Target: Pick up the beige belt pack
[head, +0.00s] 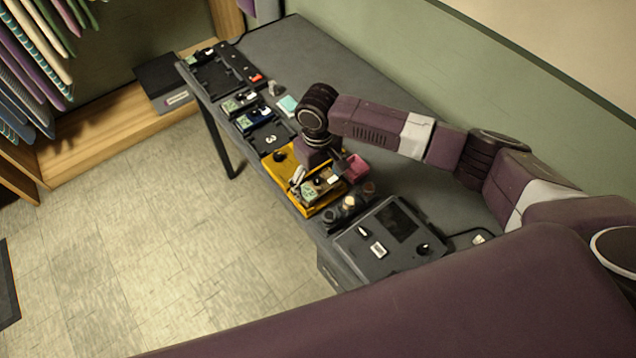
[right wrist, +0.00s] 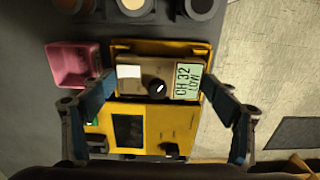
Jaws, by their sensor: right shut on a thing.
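The beige belt pack (right wrist: 155,88) lies between my right fingertips in the right wrist view. My right gripper (right wrist: 158,82) reaches down from above and is shut on the pack, one finger at each end. In the wrist view the pack lies over the yellow tray; I cannot tell whether it touches it. My left gripper is not in view.
A pink bin (head: 356,167) stands beside the tray. Several round pots (head: 348,203) and a grey console (head: 375,248) lie on the nearer side. The grey tabletop (head: 300,50) is clear behind.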

